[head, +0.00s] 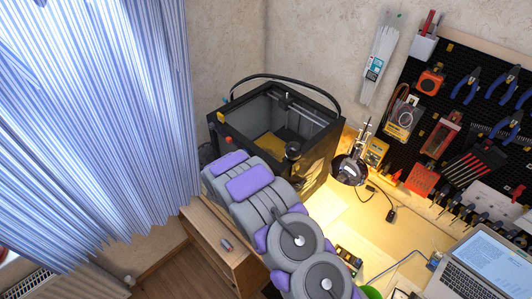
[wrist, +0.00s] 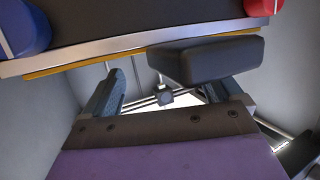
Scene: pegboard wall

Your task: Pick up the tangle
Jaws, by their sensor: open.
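I cannot make out a tangle in either view. The black open-topped 3D printer (head: 318,160) stands in the head view's centre, with a yellowish surface inside. My arm reaches up to its near side and hides part of it. Grey walls and metal rods lie behind the fingers. A dark plate (wrist: 120,22) with an orange-yellow edge crosses the top of the wrist view, close to the fingers; I cannot tell whether they touch.
A blue piece (wrist: 22,28) and a red piece (wrist: 264,6) show at the plate's corners.

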